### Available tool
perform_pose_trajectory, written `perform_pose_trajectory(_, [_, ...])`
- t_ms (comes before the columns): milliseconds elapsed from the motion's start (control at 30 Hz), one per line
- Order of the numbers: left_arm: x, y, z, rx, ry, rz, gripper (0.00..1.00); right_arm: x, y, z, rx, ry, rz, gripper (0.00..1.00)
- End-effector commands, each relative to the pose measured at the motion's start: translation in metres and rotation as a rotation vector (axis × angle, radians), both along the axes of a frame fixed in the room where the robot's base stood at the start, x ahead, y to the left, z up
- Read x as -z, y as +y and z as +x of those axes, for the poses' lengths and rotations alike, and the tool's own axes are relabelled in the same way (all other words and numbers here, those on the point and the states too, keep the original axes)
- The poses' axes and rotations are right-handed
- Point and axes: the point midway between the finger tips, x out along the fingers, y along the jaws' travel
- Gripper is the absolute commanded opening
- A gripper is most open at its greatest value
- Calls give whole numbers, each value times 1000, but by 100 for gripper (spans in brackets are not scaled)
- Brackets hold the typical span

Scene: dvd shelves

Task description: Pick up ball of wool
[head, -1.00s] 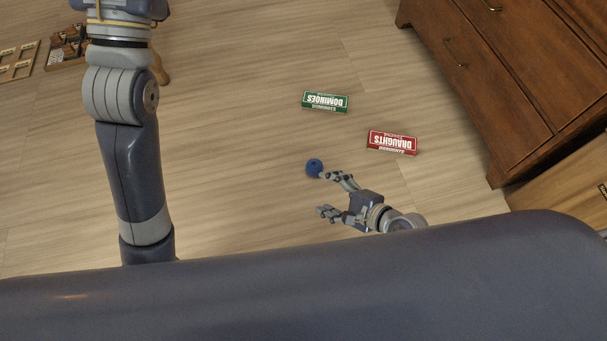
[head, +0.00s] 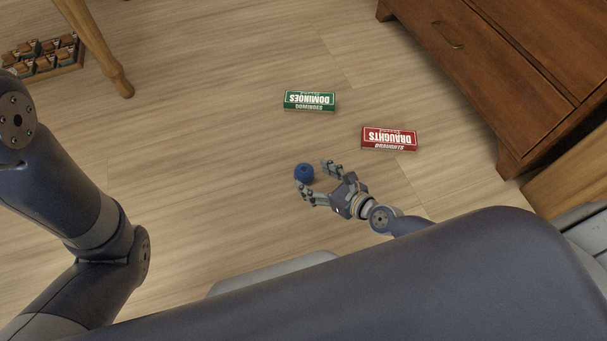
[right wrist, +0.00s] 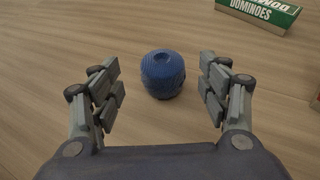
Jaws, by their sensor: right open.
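The ball of wool (head: 304,173) is small, round and dark blue, and it lies on the wooden floor. It also shows in the right wrist view (right wrist: 162,75), midway between the fingers and a little beyond their tips. My right gripper (head: 316,178) is open and empty, low over the floor, with its fingers pointing at the ball. The right wrist view shows both fingers (right wrist: 161,86) spread wide, with clear gaps to the ball on each side. My left arm shows at the left of the head view, but its gripper is out of sight.
A green dominoes box (head: 309,101) and a red draughts box (head: 389,138) lie on the floor beyond the ball. A wooden drawer cabinet (head: 480,60) stands at the right. A table leg (head: 98,50) and a tray of pieces (head: 40,66) are upper left. Floor left of the ball is clear.

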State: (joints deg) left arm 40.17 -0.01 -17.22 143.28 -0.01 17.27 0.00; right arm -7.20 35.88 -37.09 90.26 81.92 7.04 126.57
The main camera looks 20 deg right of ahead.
Motion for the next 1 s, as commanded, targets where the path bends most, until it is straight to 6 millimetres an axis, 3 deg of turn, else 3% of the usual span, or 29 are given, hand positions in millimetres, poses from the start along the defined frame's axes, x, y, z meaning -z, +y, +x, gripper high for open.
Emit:
perform_pose_trajectory(400, [16, 0, 1, 0, 2, 0, 40, 24, 18, 41, -1, -3, -1, 70])
perform_pose_trajectory(700, [16, 0, 1, 0, 2, 0, 40, 25, 20, 45, -2, -1, -2, 70])
perform_pose_trajectory(767, [16, 0, 1, 0, 2, 0, 40, 25, 20, 45, -2, -1, -2, 61])
perform_pose_trajectory(900, [16, 0, 1, 0, 2, 0, 40, 25, 20, 45, -2, -1, -2, 29])
perform_pose_trajectory(933, [16, 0, 1, 0, 2, 0, 40, 25, 20, 45, -2, -1, -2, 24])
perform_pose_trajectory(1000, [16, 0, 1, 0, 2, 0, 40, 25, 20, 45, -2, -1, -2, 24])
